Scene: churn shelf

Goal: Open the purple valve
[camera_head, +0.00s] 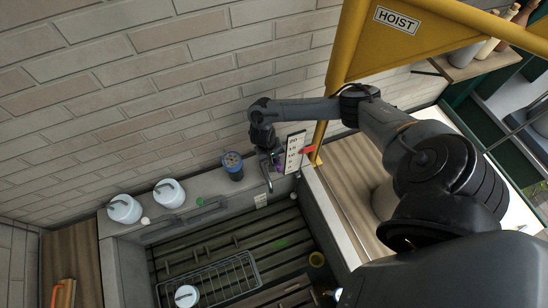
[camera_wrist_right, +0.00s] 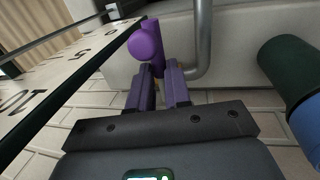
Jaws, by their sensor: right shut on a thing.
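The purple valve (camera_wrist_right: 146,46) has a round knob and stands at the ends of my right gripper's fingers in the right wrist view. My right gripper (camera_wrist_right: 161,82) is closed on it, with the purple part between its two dark fingers. In the head view a small bit of the purple valve (camera_head: 279,168) shows beside my right gripper (camera_head: 270,158), mostly hidden by it. A grey curved pipe (camera_wrist_right: 201,40) stands just right of the valve. My left gripper is not in view.
A white board with numbers (camera_head: 294,151) stands close to the right of the gripper. A dark blue-lidded container (camera_head: 232,165) and white lidded pots (camera_head: 168,193) stand on the ledge to the left. A yellow hoist frame (camera_head: 385,35) rises at right. A slatted basin (camera_head: 225,243) lies below.

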